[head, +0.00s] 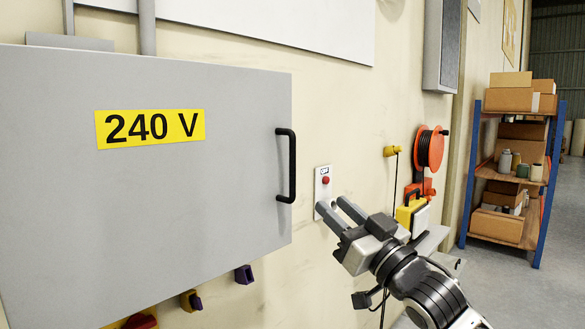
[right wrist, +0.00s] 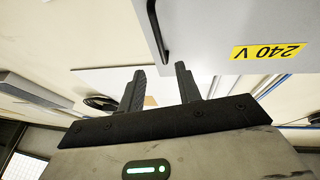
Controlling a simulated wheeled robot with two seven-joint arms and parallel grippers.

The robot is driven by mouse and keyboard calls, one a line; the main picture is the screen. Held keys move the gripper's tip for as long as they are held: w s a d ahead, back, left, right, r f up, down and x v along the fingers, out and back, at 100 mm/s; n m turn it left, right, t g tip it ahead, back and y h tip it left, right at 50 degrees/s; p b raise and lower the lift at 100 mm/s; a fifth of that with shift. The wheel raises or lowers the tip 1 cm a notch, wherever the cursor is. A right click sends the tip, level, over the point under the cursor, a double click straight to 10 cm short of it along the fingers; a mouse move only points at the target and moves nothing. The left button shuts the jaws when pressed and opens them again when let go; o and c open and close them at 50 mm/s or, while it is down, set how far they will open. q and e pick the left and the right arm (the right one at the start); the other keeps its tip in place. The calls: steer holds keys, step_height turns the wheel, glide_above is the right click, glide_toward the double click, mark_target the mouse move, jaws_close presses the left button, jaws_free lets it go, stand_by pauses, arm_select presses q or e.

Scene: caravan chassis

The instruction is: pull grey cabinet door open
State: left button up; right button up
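The grey cabinet door (head: 200,210) fills the left of the head view. It carries a yellow "240 V" label (head: 150,128) and looks shut, with no gap showing. Its black upright bar handle (head: 291,165) is near the right edge. In the right wrist view the door (right wrist: 210,35) and the handle (right wrist: 155,30) show upside down beyond the fingers. My right gripper (head: 334,205) is open and empty, to the right of and below the handle, apart from it. Its two fingers (right wrist: 160,78) stand apart in the right wrist view. My left gripper is not in view.
A small white switch plate with a red button (head: 325,181) is on the wall near my right fingertips. An orange cable reel (head: 430,150) and a yellow case (head: 409,212) are farther right. Coloured sockets (head: 191,300) sit below the cabinet. A shelf with boxes (head: 508,100) stands behind.

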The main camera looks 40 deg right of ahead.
mark_target(294, 169)
steer(key=p+x, duration=0.3)
steer(key=x, duration=1.1)
steer(key=shift+w+f, duration=0.1)
steer(key=shift+w, duration=0.1)
jaws_close()
